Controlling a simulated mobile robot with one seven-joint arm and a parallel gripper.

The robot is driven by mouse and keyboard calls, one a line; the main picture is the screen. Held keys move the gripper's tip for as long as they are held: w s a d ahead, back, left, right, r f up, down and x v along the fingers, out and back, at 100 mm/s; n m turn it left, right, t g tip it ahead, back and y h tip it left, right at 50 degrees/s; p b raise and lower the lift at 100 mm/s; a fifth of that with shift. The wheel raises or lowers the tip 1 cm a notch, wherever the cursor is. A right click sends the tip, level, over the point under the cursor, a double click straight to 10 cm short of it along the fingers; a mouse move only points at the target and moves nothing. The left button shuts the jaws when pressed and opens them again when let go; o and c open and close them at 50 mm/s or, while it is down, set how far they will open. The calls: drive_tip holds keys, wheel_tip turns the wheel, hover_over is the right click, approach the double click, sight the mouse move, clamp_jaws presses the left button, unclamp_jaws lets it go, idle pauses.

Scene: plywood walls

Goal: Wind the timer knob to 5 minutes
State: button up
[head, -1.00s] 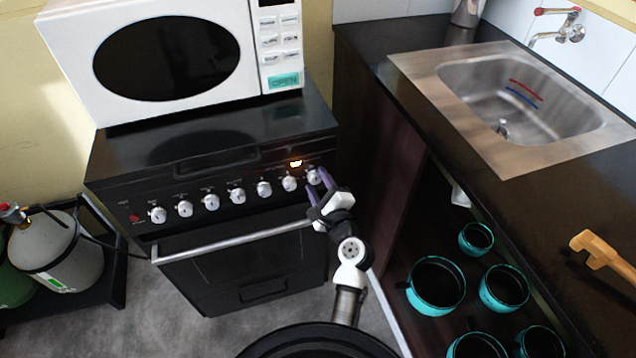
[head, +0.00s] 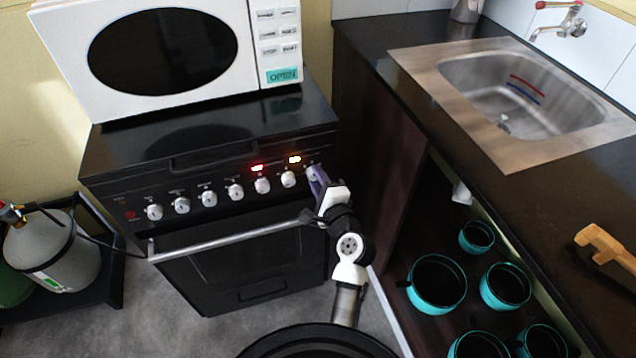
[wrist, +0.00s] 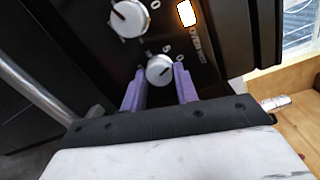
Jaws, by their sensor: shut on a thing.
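The timer knob (wrist: 160,70) is the small white knob at the right end of the cooker's knob row. In the wrist view it sits between the two purple fingers of my gripper (wrist: 160,88), which is shut on it. A small dark mark shows on its face, and small printed figures lie just above it. In the head view my gripper (head: 317,182) covers most of this knob, so its setting cannot be read there. The black cooker panel (head: 222,199) carries several more white knobs to the left.
A white microwave (head: 165,50) stands on the cooker. The oven door's handle bar (head: 225,241) runs below the knobs. To the right are a dark counter with a sink (head: 530,95) and several teal pots (head: 436,283) beneath. A gas cylinder (head: 55,250) stands at left.

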drive_tip(key=n+b, duration=0.2)
drive_tip(key=n, duration=0.3)
drive_tip(key=shift+r+n+b, duration=0.1)
drive_tip(key=shift+n+b, duration=0.2)
drive_tip(key=shift+b, duration=0.05)
drive_tip(key=shift+a, duration=0.1)
idle(0.4)
drive_tip(key=o, duration=1)
drive_tip(key=shift+c, duration=0.2)
drive_tip(key=shift+s, duration=0.1)
